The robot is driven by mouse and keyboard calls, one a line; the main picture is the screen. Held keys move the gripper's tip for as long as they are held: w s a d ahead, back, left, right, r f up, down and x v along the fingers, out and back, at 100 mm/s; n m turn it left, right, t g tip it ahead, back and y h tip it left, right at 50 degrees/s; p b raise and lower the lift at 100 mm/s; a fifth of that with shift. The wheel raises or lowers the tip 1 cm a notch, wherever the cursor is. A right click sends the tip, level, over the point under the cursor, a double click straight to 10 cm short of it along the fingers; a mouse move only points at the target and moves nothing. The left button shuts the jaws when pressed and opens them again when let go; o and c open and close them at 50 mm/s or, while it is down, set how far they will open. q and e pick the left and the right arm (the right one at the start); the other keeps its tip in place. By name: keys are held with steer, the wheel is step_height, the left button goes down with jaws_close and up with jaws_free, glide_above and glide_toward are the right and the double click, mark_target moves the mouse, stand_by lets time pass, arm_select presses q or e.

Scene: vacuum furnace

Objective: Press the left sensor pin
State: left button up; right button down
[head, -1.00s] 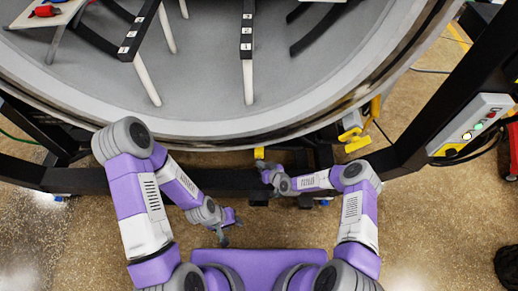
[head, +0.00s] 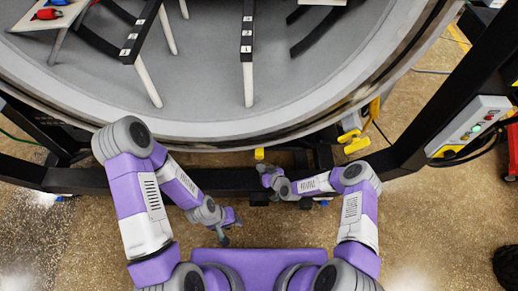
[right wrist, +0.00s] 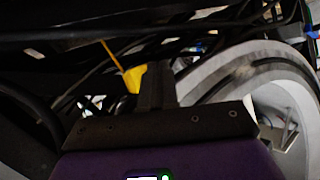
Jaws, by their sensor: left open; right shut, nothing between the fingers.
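A small yellow piece (head: 259,154) sits under the front rim of the furnace, just above the black crossbeam. I cannot tell whether it is the left sensor pin, and no pin is clearly seen. My right gripper (head: 264,171) is shut and empty just below this yellow piece, apparently a little apart from it. In the right wrist view its closed fingers (right wrist: 157,84) stand beside a yellow part (right wrist: 132,78); contact cannot be told. My left gripper (head: 229,228) is open and empty, lower down in front of the crossbeam.
The round grey furnace rim (head: 220,131) fills the space ahead. The black crossbeam (head: 80,180) runs below it. A yellow fixture (head: 355,143) stands to the right, near a control box (head: 475,127) on a slanted black post. Inside are black rails on white posts.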

steer(key=shift+s+f, duration=0.1)
arm_select(q)
steer(key=shift+r+p, duration=1.35)
steer(key=c, duration=0.3)
jaws_close()
arm_select(e)
steer(key=s+d+r+m+g+h, duration=0.1)
steer(key=s+d+r+m+g, duration=0.1)
steer(key=s, duration=0.6)
steer(key=s+d+r+m+g+h, duration=0.1)
steer(key=s+d+r+m+g, duration=0.2)
steer(key=s+r, duration=0.3)
steer(key=s+d+r+m+g+h, duration=0.1)
steer(key=s+d+r+m+g, duration=0.1)
steer(key=s, duration=1)
step_height(320, 180, up, 2)
steer(key=d+g, duration=0.1)
steer(key=g, duration=0.1)
steer(key=shift+s+d+m+g, duration=0.15)
steer(key=shift+d+m+g, duration=0.15)
arm_select(q)
steer(key=shift+a, duration=0.1)
arm_select(e)
steer(key=shift+a, duration=0.1)
